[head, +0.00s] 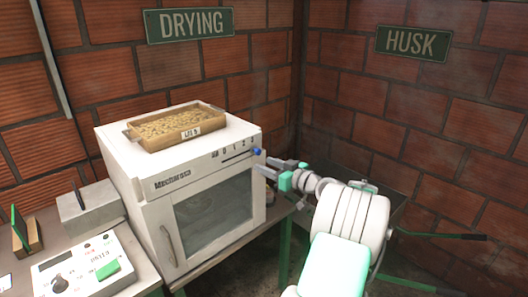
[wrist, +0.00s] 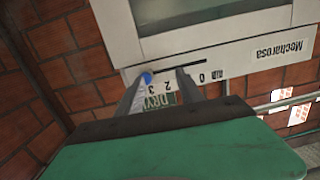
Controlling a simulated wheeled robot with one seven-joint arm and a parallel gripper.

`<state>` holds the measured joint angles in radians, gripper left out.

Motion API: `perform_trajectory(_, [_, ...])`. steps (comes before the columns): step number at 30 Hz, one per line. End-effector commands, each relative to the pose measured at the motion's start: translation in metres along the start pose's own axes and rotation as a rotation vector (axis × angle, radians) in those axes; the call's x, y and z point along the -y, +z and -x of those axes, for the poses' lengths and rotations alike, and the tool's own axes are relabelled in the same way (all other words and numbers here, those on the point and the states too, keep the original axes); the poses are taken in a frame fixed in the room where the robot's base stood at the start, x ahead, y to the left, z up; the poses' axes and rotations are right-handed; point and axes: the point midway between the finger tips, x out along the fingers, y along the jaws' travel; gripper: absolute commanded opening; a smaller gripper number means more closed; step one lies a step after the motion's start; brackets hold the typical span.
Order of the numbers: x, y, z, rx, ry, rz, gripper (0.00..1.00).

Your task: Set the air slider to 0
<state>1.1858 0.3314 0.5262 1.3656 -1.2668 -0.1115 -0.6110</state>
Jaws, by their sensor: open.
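The white Mecharosa dryer (head: 155,190) stands on a table. Its air slider is a dark slot along the top front edge, with marks 0 to 3. The blue slider knob (head: 257,151) is at the right end, by the 3. In the upside-down wrist view the knob (wrist: 147,78) shows at the left end of the slot, at the tip of the left finger; whether they touch I cannot tell. My gripper (head: 268,166) is open at the dryer's upper right front corner. In the wrist view its fingers (wrist: 164,76) straddle part of the scale, the right one near the 1.
A tray of beans (head: 172,143) sits on top of the dryer. A control box (head: 85,265) with a knob and green button stands at left. Brick walls close the corner behind, with DRYING (head: 190,25) and HUSK (head: 413,43) signs. The space before the dryer's door is clear.

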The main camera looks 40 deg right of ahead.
Motion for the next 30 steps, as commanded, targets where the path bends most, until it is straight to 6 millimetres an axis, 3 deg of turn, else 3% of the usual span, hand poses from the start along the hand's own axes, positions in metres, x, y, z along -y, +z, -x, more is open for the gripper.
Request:
perform_trajectory(1, [-0.019,-0.002,0.015,-0.047,0.026,-0.001,0.44])
perform_trajectory(4, [-0.032,-0.007,0.024,-0.093,0.044,0.008,0.44])
perform_trajectory(16, [-0.035,-0.015,-0.042,-0.094,0.044,0.008,0.44])
perform_trajectory(26, [-0.036,-0.014,-0.049,-0.093,0.047,0.008,0.44])
perform_trajectory(30, [-0.036,-0.014,-0.049,-0.093,0.047,0.008,0.32])
